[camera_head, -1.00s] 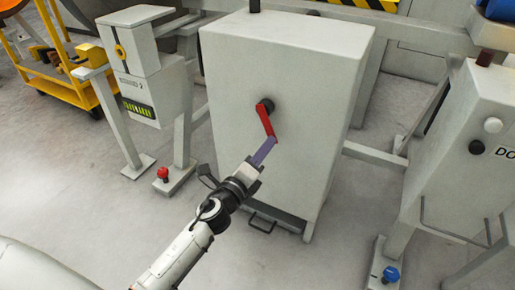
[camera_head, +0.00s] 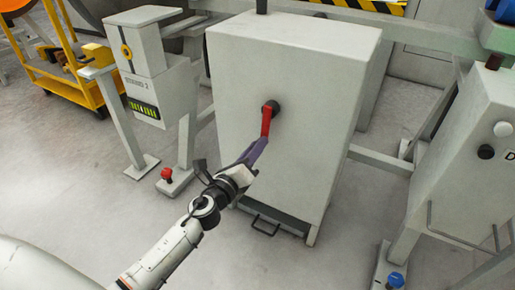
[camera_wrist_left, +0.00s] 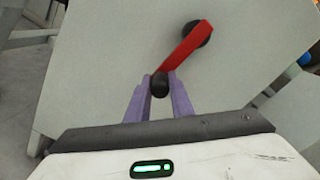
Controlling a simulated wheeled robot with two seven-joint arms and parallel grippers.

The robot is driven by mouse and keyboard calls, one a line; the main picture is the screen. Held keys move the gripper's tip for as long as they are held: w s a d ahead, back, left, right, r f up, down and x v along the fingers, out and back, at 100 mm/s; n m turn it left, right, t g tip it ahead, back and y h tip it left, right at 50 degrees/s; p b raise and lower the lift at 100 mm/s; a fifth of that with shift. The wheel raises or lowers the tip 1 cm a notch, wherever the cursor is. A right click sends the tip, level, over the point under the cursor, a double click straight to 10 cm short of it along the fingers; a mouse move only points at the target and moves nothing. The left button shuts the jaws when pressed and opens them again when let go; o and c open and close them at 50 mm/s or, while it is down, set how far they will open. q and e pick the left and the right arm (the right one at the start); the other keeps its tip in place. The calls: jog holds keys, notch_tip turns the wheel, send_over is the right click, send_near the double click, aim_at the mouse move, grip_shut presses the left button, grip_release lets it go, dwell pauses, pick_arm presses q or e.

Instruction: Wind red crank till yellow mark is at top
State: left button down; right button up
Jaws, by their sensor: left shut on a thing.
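The red crank (camera_head: 266,121) is on the front face of the pale grey cabinet (camera_head: 310,80), turning on a black hub (camera_head: 273,106). In the head view its arm points down from the hub. My left gripper (camera_head: 255,153), with purple fingers, is shut on the crank's handle. The left wrist view shows the red crank arm (camera_wrist_left: 186,46) running from the hub to a dark round knob (camera_wrist_left: 160,85) between the two fingertips (camera_wrist_left: 160,88). I cannot make out a yellow mark on the crank or hub. My right gripper is not in view.
A post with a yellow ring (camera_head: 126,52) stands left of the cabinet, with a red knob (camera_head: 166,174) on the floor foot. A yellow cart (camera_head: 75,80) is behind it. A grey housing (camera_head: 480,130) and a blue knob (camera_head: 395,280) are at the right.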

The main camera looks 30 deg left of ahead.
pick_arm(q)
jog(key=shift+s+d+f+h, duration=0.1)
jog(key=shift+d+f+h, duration=0.2)
jog(key=shift+d, duration=0.35)
jog(key=c, duration=1.8)
grip_release()
jog(key=shift+o, duration=1.2)
jog(key=shift+r, duration=0.1)
jog(key=shift+a, duration=0.1)
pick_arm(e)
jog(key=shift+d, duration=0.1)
pick_arm(q)
jog(key=shift+r, duration=0.1)
jog(key=s, duration=1)
jog(key=shift+a, duration=0.2)
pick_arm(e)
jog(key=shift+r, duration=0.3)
pick_arm(q)
jog(key=shift+s, duration=0.1)
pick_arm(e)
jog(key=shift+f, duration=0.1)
